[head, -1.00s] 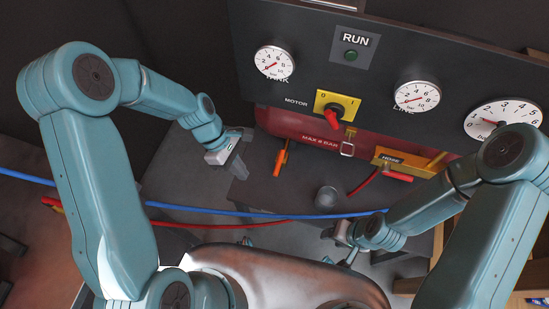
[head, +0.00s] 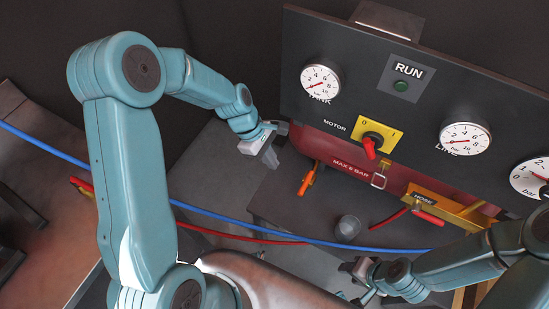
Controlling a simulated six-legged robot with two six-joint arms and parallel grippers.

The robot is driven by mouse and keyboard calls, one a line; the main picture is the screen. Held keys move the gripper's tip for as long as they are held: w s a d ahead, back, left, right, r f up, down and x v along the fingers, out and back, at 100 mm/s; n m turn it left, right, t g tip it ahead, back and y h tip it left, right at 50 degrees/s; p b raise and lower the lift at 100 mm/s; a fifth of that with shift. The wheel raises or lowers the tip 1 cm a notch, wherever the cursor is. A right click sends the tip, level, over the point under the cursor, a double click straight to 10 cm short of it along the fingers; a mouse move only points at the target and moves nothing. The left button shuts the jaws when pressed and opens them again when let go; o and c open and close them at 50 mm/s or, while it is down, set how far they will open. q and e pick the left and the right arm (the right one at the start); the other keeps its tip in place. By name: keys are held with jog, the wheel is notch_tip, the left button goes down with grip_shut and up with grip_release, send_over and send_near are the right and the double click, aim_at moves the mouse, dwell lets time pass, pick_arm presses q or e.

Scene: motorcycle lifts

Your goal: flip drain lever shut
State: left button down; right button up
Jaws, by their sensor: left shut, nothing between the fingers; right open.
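An orange lever (head: 308,178) hangs under the left end of the red tank (head: 345,160) and slants down to the left. It carries no readable label; it looks like the drain lever. My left gripper (head: 273,143) is shut and empty, up and to the left of the orange lever near the tank's left end, with a gap between them in the picture. My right gripper (head: 350,268) is open and empty at the lower right, well away from the orange lever.
Above the tank, a dark panel carries gauges (head: 320,84), a RUN button (head: 400,86) and a red-yellow motor switch (head: 371,145). A yellow hose bracket with a red handle (head: 428,218) is on the right. A blue hose (head: 220,213) crosses below. A grey cup-like part (head: 347,228) stands below the tank.

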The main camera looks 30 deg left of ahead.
aim_at(306, 183)
pick_arm(q)
jog(key=d+f, duration=0.5)
jog(key=d, duration=0.2)
jog(key=shift+f, duration=0.15)
pick_arm(e)
jog(key=shift+r, duration=0.15)
pick_arm(q)
jog(key=shift+s, duration=0.1)
